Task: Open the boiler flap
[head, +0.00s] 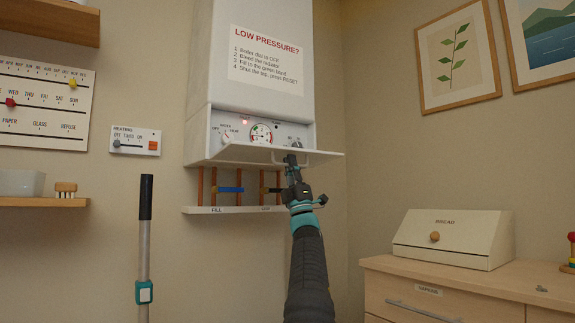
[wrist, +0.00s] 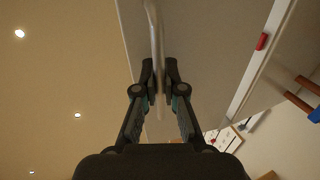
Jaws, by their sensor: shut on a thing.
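The white boiler (head: 262,60) hangs on the wall at upper centre of the head view. Its flap (head: 325,155) is folded down and juts out about level from the boiler's lower front, baring the control panel with its dials and a red light. My gripper (head: 291,160) reaches up from below to the flap's front edge. In the wrist view my gripper (wrist: 160,82) is shut on the flap's pale handle bar (wrist: 155,35), one finger on each side. The flap's broad face (wrist: 205,45) fills the area beside it. The fingers partly hide the bar.
Below the boiler are copper pipes with a blue valve lever (head: 230,189) and a black one over a white ledge (head: 235,210). A grey pole (head: 145,240) stands at left. A dresser (head: 470,285) with a cream box (head: 455,238) stands at right.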

